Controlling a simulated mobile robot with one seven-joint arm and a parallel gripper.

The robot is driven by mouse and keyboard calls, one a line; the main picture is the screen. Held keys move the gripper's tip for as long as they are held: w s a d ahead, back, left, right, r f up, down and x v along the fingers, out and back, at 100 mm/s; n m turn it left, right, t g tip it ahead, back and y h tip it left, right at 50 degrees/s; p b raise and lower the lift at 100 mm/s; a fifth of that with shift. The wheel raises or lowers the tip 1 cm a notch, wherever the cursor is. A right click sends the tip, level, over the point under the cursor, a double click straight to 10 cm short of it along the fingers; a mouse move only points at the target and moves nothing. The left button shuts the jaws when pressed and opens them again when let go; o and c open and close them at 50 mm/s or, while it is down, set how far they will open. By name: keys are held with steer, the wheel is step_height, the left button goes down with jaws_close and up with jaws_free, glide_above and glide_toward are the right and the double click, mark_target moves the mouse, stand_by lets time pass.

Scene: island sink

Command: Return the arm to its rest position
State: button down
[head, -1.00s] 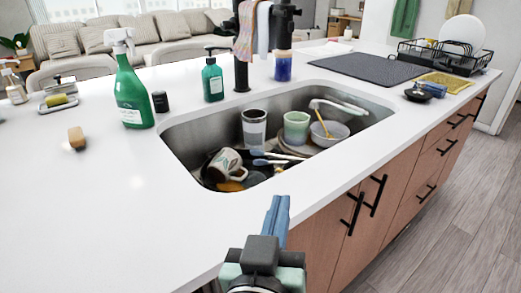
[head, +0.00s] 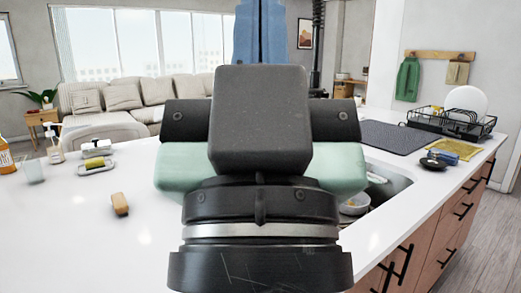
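My gripper (head: 261,35) stands large in the middle of the head view, close to the camera. Its blue fingers point up, and their tips run to or past the top edge. The fingers appear close together, but I see them from behind and cannot tell whether they are open or shut. No object shows in them. My dark wrist and pale green housing hide the middle of the counter and most of the sink (head: 395,185).
The white island counter (head: 70,230) spreads left and right. A wooden-backed brush (head: 120,204), a soap dish (head: 95,166) and a soap bottle (head: 55,145) stand at left. A drying mat (head: 395,138), a dish rack (head: 450,122) and a yellow cloth (head: 455,149) lie at right.

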step_height(320, 180, up, 19)
steer(key=p, duration=1.6)
steer(key=shift+f, duration=0.2)
